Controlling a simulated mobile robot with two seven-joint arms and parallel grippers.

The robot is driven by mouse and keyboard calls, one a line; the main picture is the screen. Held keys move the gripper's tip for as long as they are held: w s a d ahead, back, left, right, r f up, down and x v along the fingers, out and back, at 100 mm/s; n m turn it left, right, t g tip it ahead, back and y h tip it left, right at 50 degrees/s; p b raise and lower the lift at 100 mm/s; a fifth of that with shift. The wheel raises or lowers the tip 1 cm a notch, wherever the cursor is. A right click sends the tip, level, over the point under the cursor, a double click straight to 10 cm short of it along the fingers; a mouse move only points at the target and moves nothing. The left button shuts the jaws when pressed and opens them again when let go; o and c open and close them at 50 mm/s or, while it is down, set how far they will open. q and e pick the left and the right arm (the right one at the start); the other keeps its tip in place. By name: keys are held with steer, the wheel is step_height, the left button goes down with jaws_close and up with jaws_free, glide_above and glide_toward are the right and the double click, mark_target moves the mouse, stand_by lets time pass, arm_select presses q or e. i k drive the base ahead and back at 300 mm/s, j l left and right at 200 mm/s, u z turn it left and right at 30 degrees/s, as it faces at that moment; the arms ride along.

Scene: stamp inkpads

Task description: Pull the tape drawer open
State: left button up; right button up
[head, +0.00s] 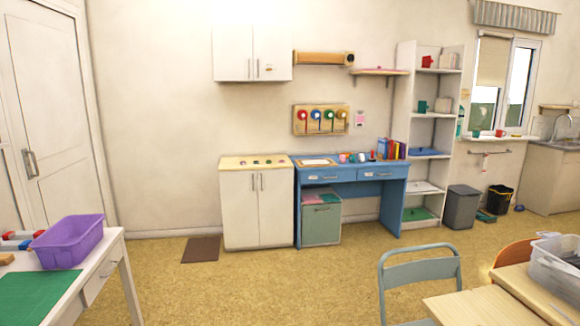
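A blue desk (350,189) stands against the far wall. It has a left drawer (325,177) and a right drawer (383,173) under its top, each with a small pale label and a handle. Both look shut. The labels are too small to read, so I cannot tell which one is the tape drawer. A white table (117,246) at the near left also has a drawer (101,280) with a handle, and it looks shut. Neither of my grippers is in view.
A grey-green cabinet (321,224) stands under the desk's left side. A white cabinet (256,210) is left of the desk, and a tall shelf (407,110) right. A grey-blue chair (420,256) and wooden tables (480,308) fill the near right. The middle floor is clear.

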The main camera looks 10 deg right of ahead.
mark_target(327, 176)
steer(key=i+z, duration=0.15)
steer(key=i, duration=4.25)
steer(key=i+u, duration=0.15)
steer(key=i, duration=0.8)
